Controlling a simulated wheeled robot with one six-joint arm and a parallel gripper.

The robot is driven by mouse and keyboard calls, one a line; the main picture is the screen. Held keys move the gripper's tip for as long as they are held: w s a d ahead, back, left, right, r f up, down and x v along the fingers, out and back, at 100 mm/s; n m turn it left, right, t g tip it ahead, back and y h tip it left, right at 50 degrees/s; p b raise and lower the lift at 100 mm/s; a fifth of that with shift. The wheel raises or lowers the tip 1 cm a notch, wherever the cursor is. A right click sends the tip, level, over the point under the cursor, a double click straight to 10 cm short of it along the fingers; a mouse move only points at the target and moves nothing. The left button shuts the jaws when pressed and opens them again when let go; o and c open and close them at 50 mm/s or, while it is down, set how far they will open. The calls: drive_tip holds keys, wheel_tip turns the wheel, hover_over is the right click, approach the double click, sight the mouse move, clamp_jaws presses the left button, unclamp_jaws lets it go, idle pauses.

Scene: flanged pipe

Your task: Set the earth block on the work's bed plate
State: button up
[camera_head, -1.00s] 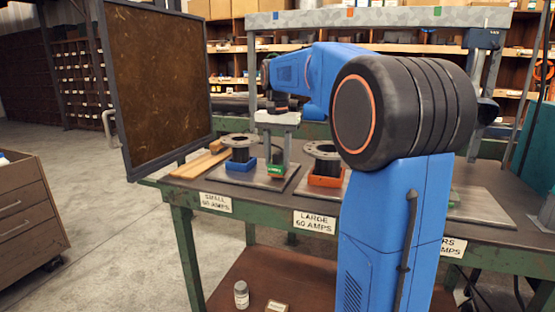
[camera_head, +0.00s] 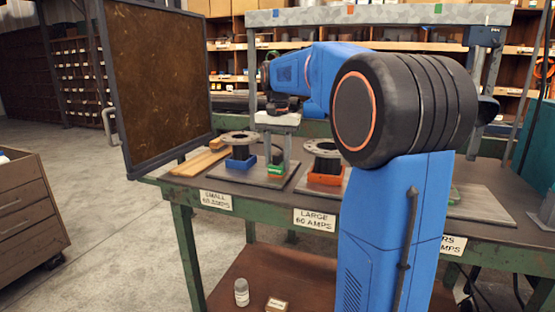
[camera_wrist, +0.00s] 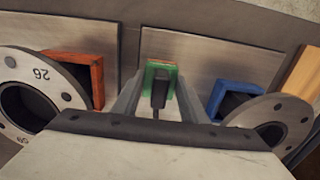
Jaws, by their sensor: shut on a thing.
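The earth block, a green-framed block with a dark middle (camera_head: 276,171), is at the right part of the left grey bed plate (camera_head: 232,177). In the wrist view the earth block (camera_wrist: 161,69) shows between the two fingers of my gripper (camera_wrist: 158,92), with a dark lead running from it. My gripper (camera_head: 277,160) is shut on the block, pointing down. The block is very low over the plate; I cannot tell whether it touches. The bed plate also shows behind the block in the wrist view (camera_wrist: 215,55).
A flanged pipe in a blue block (camera_head: 240,163) stands left of the earth block on the same plate. Another flanged pipe in an orange block (camera_head: 325,180) stands to the right. Wooden bars (camera_head: 199,163) lie at the left. A dark framed screen (camera_head: 155,80) stands at the table's left end.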

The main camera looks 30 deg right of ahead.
drive_tip(key=o, duration=1.1)
drive_tip(key=shift+f, duration=0.1)
wheel_tip(320, 180, up, 18)
drive_tip(key=shift+f, duration=0.25)
drive_tip(key=s+a+f+n+t, duration=0.1)
drive_tip(key=s+a+f+n, duration=0.2)
drive_tip(key=s+f, duration=0.7)
drive_tip(key=s+a+f+n+t, duration=0.2)
drive_tip(key=s+a+f+n, duration=0.2)
drive_tip(key=s+a+f, duration=0.3)
drive_tip(key=s+a+f+n+t, duration=0.1)
drive_tip(key=s+a+f+n, duration=0.2)
drive_tip(key=s+f, duration=1)
drive_tip(key=shift+a+f+t, duration=0.15)
drive_tip(key=shift+a+f, duration=0.25)
drive_tip(key=shift+f, duration=0.3)
drive_tip(key=shift+a+f+t, duration=0.1)
drive_tip(key=shift+a+f, duration=0.35)
drive_tip(key=shift+f, duration=0.2)
drive_tip(key=shift+a+f+t, duration=0.15)
drive_tip(key=shift+a+f, duration=0.25)
drive_tip(key=shift+f, duration=0.3)
